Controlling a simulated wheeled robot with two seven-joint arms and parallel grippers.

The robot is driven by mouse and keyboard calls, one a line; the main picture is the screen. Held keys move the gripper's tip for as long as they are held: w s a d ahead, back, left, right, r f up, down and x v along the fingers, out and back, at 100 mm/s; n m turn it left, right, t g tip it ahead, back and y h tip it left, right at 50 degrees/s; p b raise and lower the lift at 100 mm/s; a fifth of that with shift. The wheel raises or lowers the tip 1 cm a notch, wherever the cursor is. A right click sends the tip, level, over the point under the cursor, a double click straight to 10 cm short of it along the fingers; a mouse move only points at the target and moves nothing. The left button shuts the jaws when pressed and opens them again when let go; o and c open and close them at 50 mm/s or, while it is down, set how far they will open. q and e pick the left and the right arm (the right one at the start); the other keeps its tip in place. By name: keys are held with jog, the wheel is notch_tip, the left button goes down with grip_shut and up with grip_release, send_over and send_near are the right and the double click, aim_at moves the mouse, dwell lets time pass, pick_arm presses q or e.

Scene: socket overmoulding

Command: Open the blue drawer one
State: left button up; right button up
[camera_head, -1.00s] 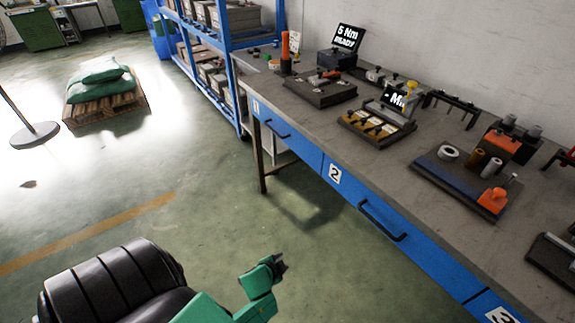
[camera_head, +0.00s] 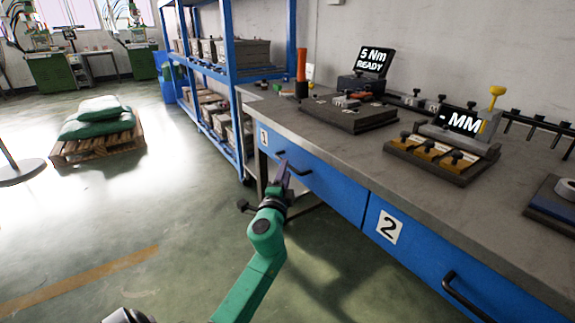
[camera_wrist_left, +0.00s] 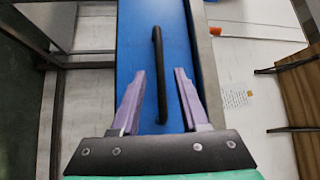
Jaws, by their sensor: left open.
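The blue drawer one (camera_head: 325,185) is in the bench front, marked with a white label "1", and looks shut. Its black bar handle (camera_head: 294,165) runs along the front. My left gripper (camera_head: 284,172) is in front of the drawer in the head view, close to the handle. In the left wrist view the gripper (camera_wrist_left: 161,75) is open, its two purple fingers on either side of the black handle (camera_wrist_left: 157,80), with gaps to both sides. I cannot tell whether the fingertips reach the handle in depth. My right gripper is not in view.
Drawer two (camera_head: 425,250) with its own handle lies to the right. A blue shelf (camera_head: 228,80) stands behind left. The floor (camera_head: 150,210) at left is clear up to a pallet (camera_head: 100,145).

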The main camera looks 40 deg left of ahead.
pick_arm(q)
jog(key=x, duration=0.3)
jog(key=shift+w+a, duration=0.2)
jog(key=shift+w, duration=0.15)
grip_shut()
dwell(1.1)
